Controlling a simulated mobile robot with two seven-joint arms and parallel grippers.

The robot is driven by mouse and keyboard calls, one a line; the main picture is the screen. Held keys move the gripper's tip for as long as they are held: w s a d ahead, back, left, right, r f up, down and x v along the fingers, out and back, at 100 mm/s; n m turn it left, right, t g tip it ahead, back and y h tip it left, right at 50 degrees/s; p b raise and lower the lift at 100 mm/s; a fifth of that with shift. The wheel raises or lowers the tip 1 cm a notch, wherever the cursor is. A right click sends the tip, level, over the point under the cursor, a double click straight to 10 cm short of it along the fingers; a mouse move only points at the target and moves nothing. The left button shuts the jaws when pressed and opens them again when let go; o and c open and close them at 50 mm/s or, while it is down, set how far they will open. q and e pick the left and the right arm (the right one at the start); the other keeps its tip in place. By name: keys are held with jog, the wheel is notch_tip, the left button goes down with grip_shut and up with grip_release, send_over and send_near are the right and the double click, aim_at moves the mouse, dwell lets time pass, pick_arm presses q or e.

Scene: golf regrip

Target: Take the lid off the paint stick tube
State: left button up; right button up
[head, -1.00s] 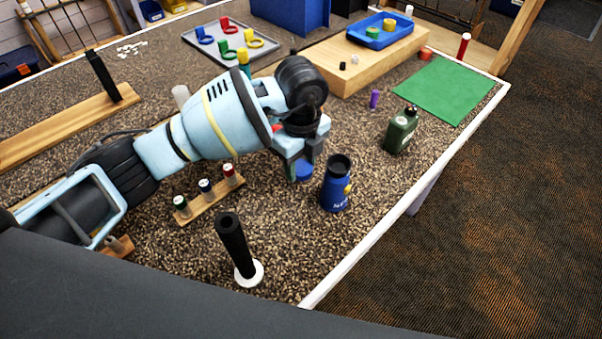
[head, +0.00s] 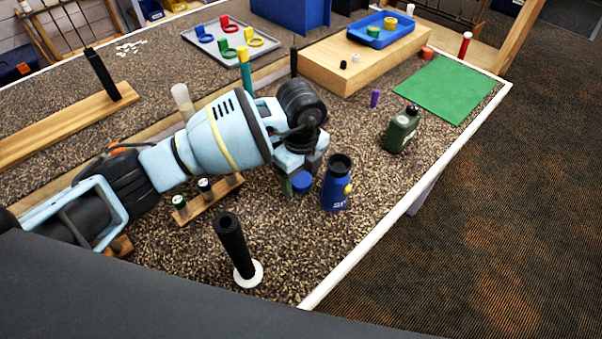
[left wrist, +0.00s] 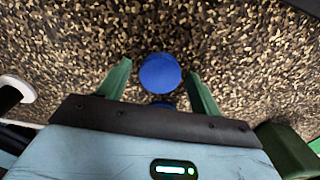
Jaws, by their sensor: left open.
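A blue round-topped piece (head: 301,184) stands low at my left gripper, just left of the blue bottle; I take it as the paint stick tube's lid, but cannot be sure. In the left wrist view its blue disc (left wrist: 160,72) sits between the green fingertips, with a gap on each side. A second bit of blue shows nearer the palm. My left gripper (head: 301,172) is open and points down around the piece; it also shows in the left wrist view (left wrist: 160,85). The tube's body is mostly hidden. My right gripper is not in view.
The blue bottle (head: 336,187) with a dark top stands close on the right. A black post (head: 234,247) on a white base is in front. The table edge runs along the right.

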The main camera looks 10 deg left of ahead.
aim_at(301, 180)
pick_arm(q)
notch_tip(301, 180, up, 12)
jog(key=shift+r+p, duration=0.15)
jog(key=shift+p, duration=0.3)
jog(key=shift+s, duration=0.1)
dwell(0.4)
